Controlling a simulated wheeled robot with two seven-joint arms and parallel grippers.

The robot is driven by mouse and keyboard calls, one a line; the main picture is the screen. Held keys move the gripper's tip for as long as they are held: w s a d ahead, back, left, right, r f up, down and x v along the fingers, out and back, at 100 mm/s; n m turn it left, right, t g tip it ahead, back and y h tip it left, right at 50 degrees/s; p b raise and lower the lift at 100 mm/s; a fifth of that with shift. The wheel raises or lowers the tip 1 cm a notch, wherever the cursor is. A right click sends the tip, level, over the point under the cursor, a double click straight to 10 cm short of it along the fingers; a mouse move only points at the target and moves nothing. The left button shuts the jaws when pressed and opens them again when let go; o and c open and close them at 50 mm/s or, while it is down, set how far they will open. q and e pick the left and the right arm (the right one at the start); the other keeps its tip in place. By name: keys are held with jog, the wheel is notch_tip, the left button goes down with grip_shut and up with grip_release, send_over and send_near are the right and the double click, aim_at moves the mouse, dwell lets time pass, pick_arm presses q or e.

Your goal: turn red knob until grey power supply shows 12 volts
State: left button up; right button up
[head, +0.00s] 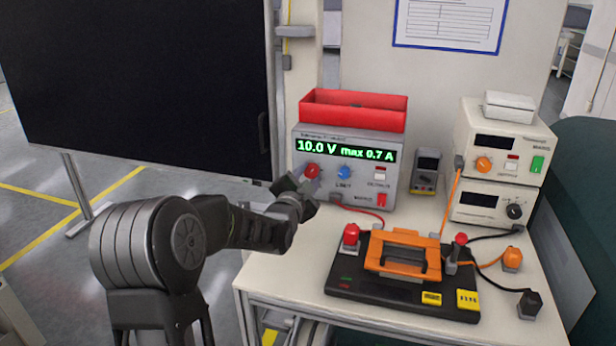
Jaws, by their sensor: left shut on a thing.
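The grey power supply (348,188) stands at the back left of the bench, and its green display (346,150) reads 10.0 V max 0.7 A. The red knob (312,170) is on its front, below the left part of the display. My left gripper (305,182) reaches in from the left and is shut on the red knob. The fingers are small and dark here, and the gripper hides the area below the knob. The blue knob (344,173) is just right of it. My right gripper is out of view.
A red bin (353,110) sits on the supply. A black board with an orange fixture (403,252) fills the bench front. Two white instruments (503,140) are stacked at right, with a multimeter (425,172) beside them. Cables lie between. A dark screen (140,80) stands at left.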

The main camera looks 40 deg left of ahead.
pick_arm(q)
grip_shut()
jog(key=shift+f+m+b, duration=0.1)
jog(key=shift+m+b, duration=1.35)
jog(key=shift+m, duration=0.05)
jog(key=shift+m+b, duration=0.55)
jog(key=shift+m, duration=1.55)
jog(key=o, duration=0.9)
grip_release()
